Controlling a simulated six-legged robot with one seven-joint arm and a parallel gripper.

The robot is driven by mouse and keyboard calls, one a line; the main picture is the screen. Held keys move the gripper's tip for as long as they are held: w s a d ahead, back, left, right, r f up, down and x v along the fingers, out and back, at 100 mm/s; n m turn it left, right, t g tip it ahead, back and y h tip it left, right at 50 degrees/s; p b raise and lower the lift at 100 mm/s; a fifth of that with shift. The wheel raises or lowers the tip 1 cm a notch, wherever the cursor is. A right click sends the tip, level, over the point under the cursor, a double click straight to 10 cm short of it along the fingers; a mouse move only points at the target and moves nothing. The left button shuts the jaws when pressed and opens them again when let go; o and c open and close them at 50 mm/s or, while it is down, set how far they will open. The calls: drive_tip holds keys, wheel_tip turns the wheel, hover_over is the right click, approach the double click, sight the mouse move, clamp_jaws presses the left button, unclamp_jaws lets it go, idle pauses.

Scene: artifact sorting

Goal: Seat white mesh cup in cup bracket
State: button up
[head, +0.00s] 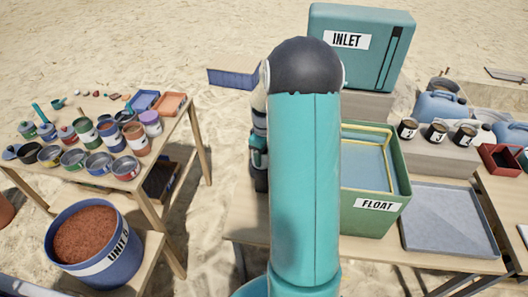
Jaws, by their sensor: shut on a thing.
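My teal arm (306,185) rises through the middle of the head view and bends at a dark round joint. A narrow strip of my far arm links shows along its left edge, above the wooden table. My gripper's fingers are hidden behind the arm, so what is between them does not show. I cannot make out a white mesh cup in this view. I cannot make out a cup bracket either; the area behind my arm is hidden.
A left table (180,118) holds several pots and small pieces, with a blue UNIT bucket (107,262) in front. A green FLOAT bin (376,222), a grey tray (450,225) and a teal INLET box (350,65) stand to the right. Several dark labelled cups (436,133) stand beyond the tray.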

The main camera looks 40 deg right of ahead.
drive_tip(key=shift+f, duration=1.1)
drive_tip(key=o, duration=1.1)
drive_tip(key=shift+r, duration=0.1)
wheel_tip(320, 180, up, 14)
drive_tip(key=shift+f, duration=0.15)
